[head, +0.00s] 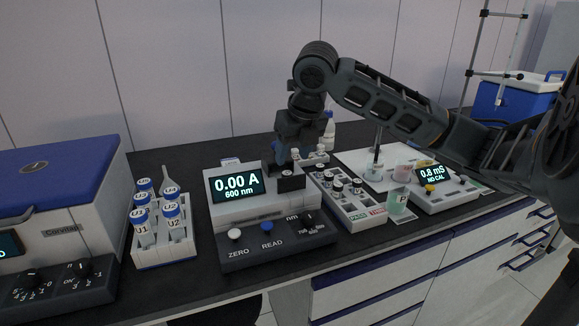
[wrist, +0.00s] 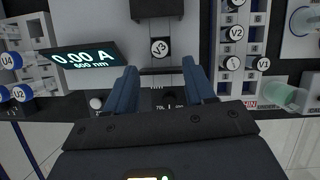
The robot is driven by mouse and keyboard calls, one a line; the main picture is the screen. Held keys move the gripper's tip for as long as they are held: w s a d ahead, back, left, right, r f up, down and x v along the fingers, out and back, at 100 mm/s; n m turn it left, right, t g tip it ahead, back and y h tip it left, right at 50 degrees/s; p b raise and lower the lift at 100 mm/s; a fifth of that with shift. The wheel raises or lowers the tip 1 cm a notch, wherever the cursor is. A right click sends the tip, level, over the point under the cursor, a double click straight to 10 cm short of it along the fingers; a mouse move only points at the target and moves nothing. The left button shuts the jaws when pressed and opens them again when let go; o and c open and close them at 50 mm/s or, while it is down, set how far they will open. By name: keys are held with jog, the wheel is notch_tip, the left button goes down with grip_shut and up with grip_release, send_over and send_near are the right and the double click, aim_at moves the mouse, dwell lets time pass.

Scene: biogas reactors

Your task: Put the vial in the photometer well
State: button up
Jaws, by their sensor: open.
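The photometer (head: 262,200) shows "0.00 A 600 nm" on its display; it also shows in the wrist view (wrist: 85,57). A vial with a white cap marked V3 (wrist: 160,48) stands upright at the photometer's well area, right of the display. Its body is hidden below the cap, so its depth cannot be told. My gripper (head: 283,163) is above this part of the photometer and hides the vial in the head view. In the wrist view my gripper (wrist: 160,67) is open, its fingers apart on either side near the cap, with nothing held.
A vial rack (head: 350,207) with several capped vials stands right of the photometer. A tube rack (head: 165,252) and a blue-lidded centrifuge (head: 62,190) are at the left.

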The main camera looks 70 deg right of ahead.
jog(key=shift+v, duration=2.3)
